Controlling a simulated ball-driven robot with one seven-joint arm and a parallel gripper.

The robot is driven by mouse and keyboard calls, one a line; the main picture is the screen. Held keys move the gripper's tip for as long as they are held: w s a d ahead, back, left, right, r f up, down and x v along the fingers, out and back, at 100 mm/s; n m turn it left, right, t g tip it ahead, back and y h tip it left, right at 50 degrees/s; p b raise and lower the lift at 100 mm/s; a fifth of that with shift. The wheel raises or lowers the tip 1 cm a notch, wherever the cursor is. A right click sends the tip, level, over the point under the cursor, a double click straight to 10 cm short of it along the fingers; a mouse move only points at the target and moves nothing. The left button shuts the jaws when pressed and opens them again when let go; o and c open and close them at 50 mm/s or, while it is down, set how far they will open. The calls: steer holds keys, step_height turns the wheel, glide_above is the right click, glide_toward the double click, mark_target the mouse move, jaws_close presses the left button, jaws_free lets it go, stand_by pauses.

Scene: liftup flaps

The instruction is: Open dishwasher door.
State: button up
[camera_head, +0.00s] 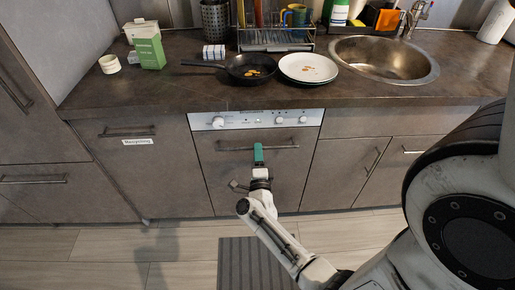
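The dishwasher (213,173) stands under the counter in the middle of the view. It has a white control panel (262,120) on top and a grey-brown front that looks closed. A dark horizontal bar handle (230,148) runs across the upper part of its door. My gripper (258,150), with a green tip, is in front of the door around the middle of the handle. I cannot tell whether it touches the handle or whether its fingers are open or shut. My arm reaches in from the lower right.
The counter (340,90) carries a black pan (245,68), white plates (308,68), a dish rack (275,38), a green carton (148,46) and a sink (385,58). Closed cabinets flank the dishwasher. A dark mat (240,262) lies on the wooden floor in front.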

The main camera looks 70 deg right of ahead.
steer(key=shift+x, duration=1.15)
steer(key=shift+c, duration=0.4)
jaws_close()
